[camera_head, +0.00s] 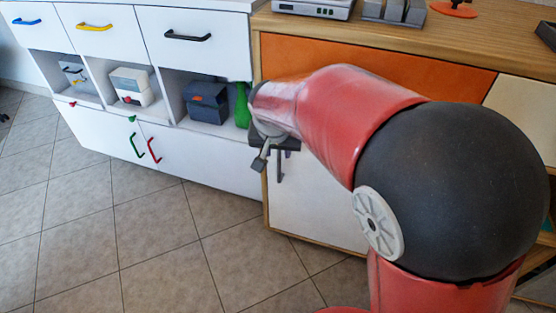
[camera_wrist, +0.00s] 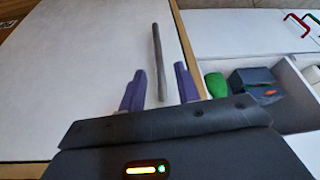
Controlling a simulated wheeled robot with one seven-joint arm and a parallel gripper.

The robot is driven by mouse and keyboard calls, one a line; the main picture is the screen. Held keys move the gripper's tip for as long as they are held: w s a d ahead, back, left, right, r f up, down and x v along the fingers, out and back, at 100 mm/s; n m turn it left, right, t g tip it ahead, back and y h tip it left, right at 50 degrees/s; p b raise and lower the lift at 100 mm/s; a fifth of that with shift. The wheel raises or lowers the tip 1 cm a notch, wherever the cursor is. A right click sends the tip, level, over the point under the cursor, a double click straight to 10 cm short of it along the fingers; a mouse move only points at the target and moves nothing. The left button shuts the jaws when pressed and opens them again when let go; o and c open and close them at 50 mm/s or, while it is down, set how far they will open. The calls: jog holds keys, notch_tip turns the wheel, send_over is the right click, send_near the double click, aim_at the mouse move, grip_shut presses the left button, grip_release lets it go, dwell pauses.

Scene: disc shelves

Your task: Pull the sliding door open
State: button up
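The white sliding door (camera_head: 315,205) is in the lower part of the wooden cabinet, partly hidden behind my arm. It fills the left of the wrist view (camera_wrist: 90,80). Its grey bar handle (camera_wrist: 157,50) runs between the two purple fingers of my gripper (camera_wrist: 159,82), with a visible gap on each side. My gripper is open; whether any finger touches the bar cannot be told. In the head view, my gripper (camera_head: 275,153) is at the door's upper left, by the handle (camera_head: 281,168), mostly hidden by my wrist.
A white drawer unit (camera_head: 195,45) adjoins on the left, with open cubbies holding a green bottle (camera_head: 242,105) and dark box (camera_head: 207,101). Red (camera_head: 154,150) and green (camera_head: 136,145) handles stick out below. An orange panel (camera_head: 390,65) is above the door. The tiled floor in front is clear.

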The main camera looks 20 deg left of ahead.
aim_at(279, 156)
jog(key=x, duration=0.5)
jog(key=shift+f+b, duration=0.2)
jog(key=shift+b, duration=0.1)
grip_shut()
